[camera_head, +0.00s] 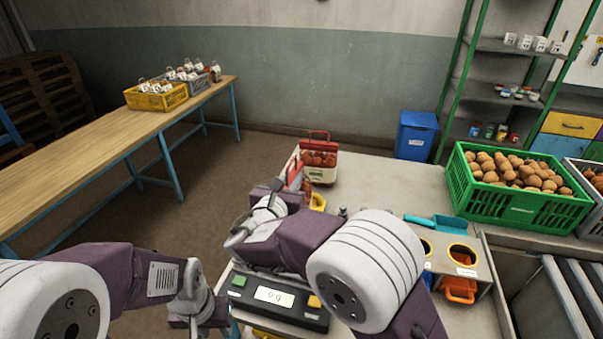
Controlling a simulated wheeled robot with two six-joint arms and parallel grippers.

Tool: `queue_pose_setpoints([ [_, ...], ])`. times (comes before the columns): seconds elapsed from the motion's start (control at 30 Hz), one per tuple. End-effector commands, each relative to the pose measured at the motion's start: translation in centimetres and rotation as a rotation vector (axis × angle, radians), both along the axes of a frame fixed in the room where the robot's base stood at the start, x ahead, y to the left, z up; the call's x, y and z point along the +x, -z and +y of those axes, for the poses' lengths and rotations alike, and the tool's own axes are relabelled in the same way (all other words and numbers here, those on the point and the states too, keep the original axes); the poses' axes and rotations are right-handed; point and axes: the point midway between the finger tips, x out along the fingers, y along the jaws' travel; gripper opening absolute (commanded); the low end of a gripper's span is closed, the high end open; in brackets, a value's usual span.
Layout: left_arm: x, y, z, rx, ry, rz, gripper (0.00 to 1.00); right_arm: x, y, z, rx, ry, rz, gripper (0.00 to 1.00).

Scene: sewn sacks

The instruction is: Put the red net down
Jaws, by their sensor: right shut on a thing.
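The red net (319,160) shows past my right wrist, near the far left corner of the grey worktop. It looks filled, with a white label low on its front and a red handle on top. My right gripper (293,184) is beside the lower left of the net and is shut on it. The exact contact is hidden by my wrist, and I cannot tell whether the net's bottom touches the worktop. My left gripper (203,318) is low at the front, left of the scale, far from the net. Its fingers are not clear.
A scale (275,297) stands beneath my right arm. A green crate (520,207) of potatoes, a teal scoop (437,222) and a holder with round holes (462,268) are to the right. A wooden bench (85,130) stands left.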

Motion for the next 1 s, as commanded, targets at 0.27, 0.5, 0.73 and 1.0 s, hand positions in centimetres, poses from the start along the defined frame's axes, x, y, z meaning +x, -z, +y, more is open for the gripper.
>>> queue_pose_setpoints([
  [0.27,0.0,-0.3,0.0,0.0,0.0,0.0,0.36,0.0,3.1,0.0,-0.003,0.002,-0.003,0.0],
  [0.5,0.0,-0.3,0.0,0.0,0.0,0.0,0.36,0.0,3.7,0.0,0.0,0.0,-0.006,0.0],
  [0.73,0.0,0.2,0.0,0.0,0.0,0.0,0.36,0.0,4.2,0.0,0.0,0.0,-0.006,0.0],
  [1.0,0.0,0.0,0.0,0.0,0.0,0.0,0.36,0.0,4.3,-0.1,-0.001,0.0,0.0,0.4],
])
